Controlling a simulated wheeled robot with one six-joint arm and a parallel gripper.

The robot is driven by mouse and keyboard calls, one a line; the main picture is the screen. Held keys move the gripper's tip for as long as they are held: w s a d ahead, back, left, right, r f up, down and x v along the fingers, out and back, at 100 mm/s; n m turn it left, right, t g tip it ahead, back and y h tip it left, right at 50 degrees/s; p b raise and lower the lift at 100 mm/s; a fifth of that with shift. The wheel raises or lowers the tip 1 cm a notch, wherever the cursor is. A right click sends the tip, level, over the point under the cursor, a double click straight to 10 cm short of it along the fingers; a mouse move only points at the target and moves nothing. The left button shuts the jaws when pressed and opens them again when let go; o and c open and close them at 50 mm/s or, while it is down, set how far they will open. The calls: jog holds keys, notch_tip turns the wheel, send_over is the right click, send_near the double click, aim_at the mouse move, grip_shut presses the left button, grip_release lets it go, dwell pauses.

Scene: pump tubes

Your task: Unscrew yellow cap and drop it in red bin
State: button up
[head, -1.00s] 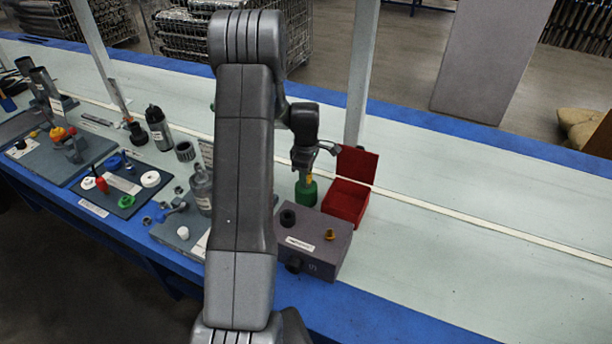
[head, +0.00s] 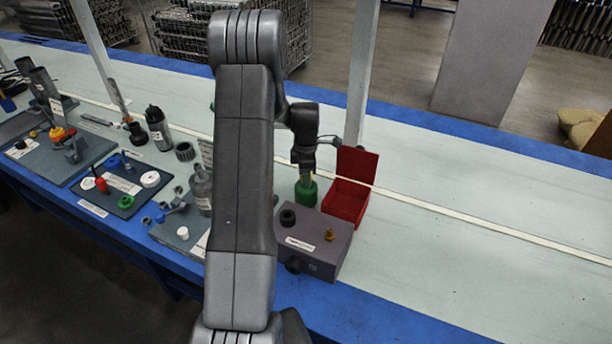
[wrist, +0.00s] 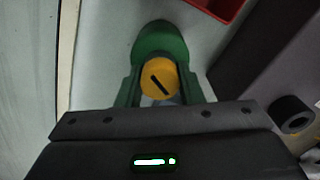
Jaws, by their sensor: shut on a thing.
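My gripper (head: 306,176) points down over a green container (head: 306,194), just left of the red bin (head: 345,201). In the wrist view my gripper (wrist: 160,88) is shut on a round yellow cap (wrist: 158,76) with a dark slot in its top. The green container (wrist: 160,40) shows beyond the cap in the same view. I cannot tell whether the cap is still threaded on it. In the head view the fingers mostly hide the cap. The red bin has a raised back panel, and a corner of it shows at the top of the wrist view (wrist: 215,8).
A grey box (head: 325,258) with a black knob and a small orange-brown knob stands in front of the container and bin. Boards with several small parts (head: 122,186) and a grey bottle (head: 201,188) lie to the left. The bench right of the bin is clear.

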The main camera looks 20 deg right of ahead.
jog(key=shift+n, duration=1.7)
jog(key=o, duration=0.8)
